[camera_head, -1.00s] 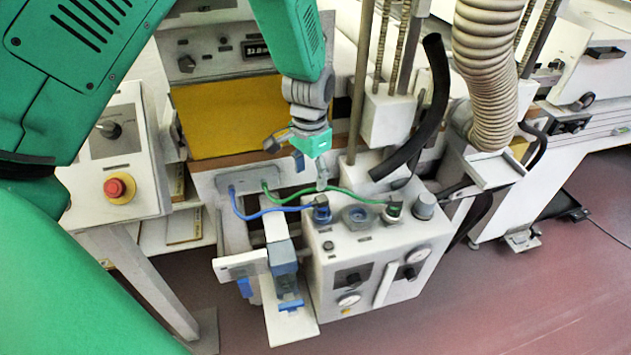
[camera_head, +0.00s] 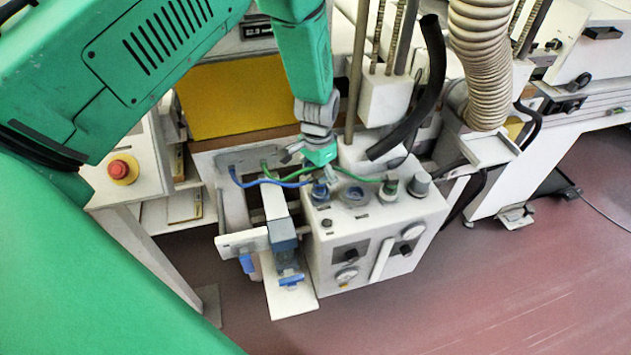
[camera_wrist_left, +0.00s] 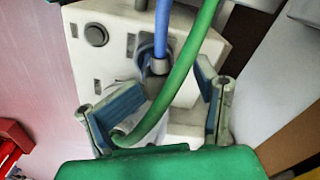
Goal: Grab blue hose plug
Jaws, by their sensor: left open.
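The blue hose plug (camera_head: 320,192) sits upright in the top of a white control box (camera_head: 340,235), at the end of a blue hose (camera_head: 265,182). A green hose (camera_head: 355,176) runs to a green plug (camera_head: 390,186) to its right. My left gripper (camera_head: 328,176) is just above the blue plug, partly hiding it. In the left wrist view my left gripper (camera_wrist_left: 172,82) is open, its blue-padded fingers spread. The blue plug (camera_wrist_left: 158,66) shows beyond and between them, and the green hose (camera_wrist_left: 165,100) crosses in front. My right gripper is not in view.
A dark round socket (camera_head: 354,194) and a grey knob (camera_head: 418,184) stand on the box top. A black curved hose (camera_head: 432,90) hangs behind. A red emergency button (camera_head: 120,168) is at the left. Open floor (camera_head: 520,270) lies at the right.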

